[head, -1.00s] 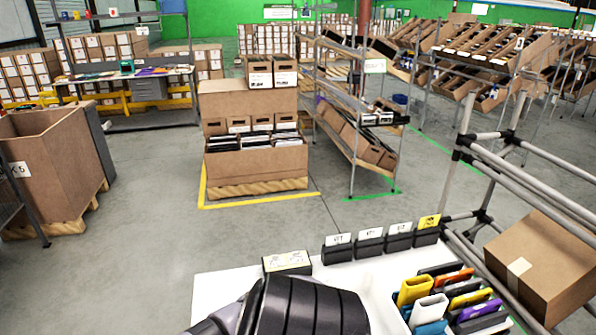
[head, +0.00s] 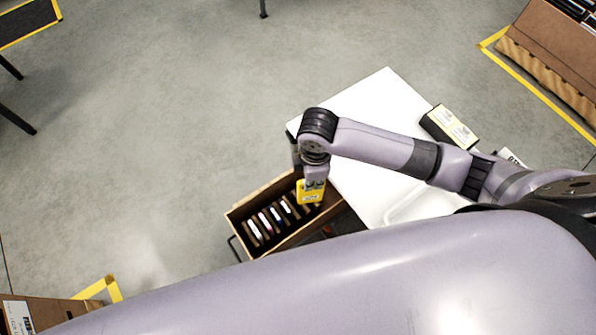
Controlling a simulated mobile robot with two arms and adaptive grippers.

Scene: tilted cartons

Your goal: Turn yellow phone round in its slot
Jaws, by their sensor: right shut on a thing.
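The yellow phone (head: 310,195) is at the right end of a long brown carton (head: 288,240) with dividers. My right gripper (head: 314,182) points down and is shut on the phone's upper part. The phone's lower end is at the carton's opening; I cannot tell how deep it sits in its slot. Several other phones, with pale edges, stand in a row (head: 267,220) of slots to its left. The carton's near right part is hidden by my own arm. My left gripper is not in view.
A white table (head: 385,100) adjoins the carton on the right, with a black box with pale yellow labels (head: 450,126) on it. A large carton (head: 555,45) stands at the upper right. The grey floor left of the carton is clear.

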